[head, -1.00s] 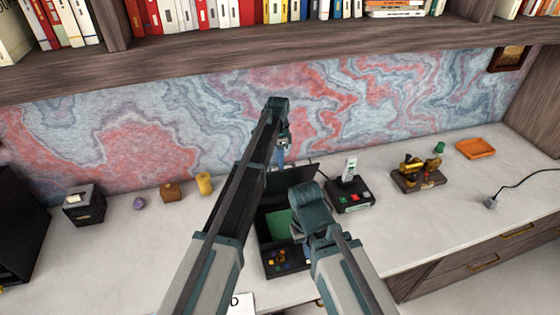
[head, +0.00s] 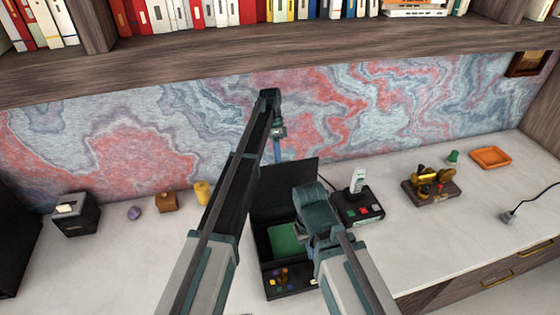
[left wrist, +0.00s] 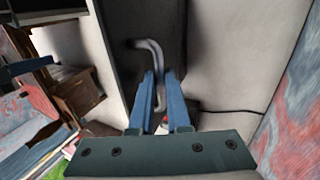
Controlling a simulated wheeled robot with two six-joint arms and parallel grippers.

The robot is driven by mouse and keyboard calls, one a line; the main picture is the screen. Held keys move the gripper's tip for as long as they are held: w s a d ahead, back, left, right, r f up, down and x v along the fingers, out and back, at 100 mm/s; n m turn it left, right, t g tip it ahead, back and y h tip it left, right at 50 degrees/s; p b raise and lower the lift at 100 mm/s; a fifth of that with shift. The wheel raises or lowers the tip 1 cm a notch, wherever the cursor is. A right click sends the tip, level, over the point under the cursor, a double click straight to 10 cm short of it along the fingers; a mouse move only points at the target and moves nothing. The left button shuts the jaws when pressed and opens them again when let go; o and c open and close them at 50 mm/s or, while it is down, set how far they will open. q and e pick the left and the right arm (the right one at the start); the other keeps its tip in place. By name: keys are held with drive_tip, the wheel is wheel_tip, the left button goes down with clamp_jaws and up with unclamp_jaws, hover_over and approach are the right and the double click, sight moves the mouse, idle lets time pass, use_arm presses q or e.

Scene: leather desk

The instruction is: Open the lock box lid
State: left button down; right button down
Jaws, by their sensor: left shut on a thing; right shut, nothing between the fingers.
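The lock box (head: 290,290) is a dark box in the middle of the desk, with a green interior (head: 287,240) and small coloured parts on its front panel. Its dark lid (head: 290,188) stands raised at the back. My left gripper (head: 278,158) is at the lid's upper edge. In the left wrist view its blue fingers (left wrist: 160,98) are shut on a bent silver handle (left wrist: 152,52) against the dark lid. My right gripper (head: 308,240) is shut and empty over the box's right side; its wrist hides its fingertips and part of the opening.
A black device with red and green buttons (head: 358,207) stands close to the right. A brass instrument (head: 432,187) and an orange tray (head: 490,157) are farther right. A dark cube (head: 76,215) and small objects stand left. A bookshelf (head: 200,62) overhangs the back.

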use_arm(q)
drive_tip(key=shift+w, duration=0.15)
use_arm(e)
drive_tip(key=shift+w+f, duration=0.2)
drive_tip(key=shift+w, duration=0.25)
use_arm(q)
drive_tip(key=c, duration=0.9)
unclamp_jaws()
use_arm(e)
drive_tip(key=shift+r, duration=0.1)
use_arm(q)
drive_tip(key=p+v, duration=1.2)
drive_tip(key=v, duration=0.1)
drive_tip(key=shift+w+a+r, duration=0.1)
drive_tip(key=shift+w+r, duration=0.1)
drive_tip(key=shift+w, duration=0.1)
use_arm(e)
wheel_tip(320, 180, up, 12)
use_arm(q)
drive_tip(key=shift+s, duration=0.1)
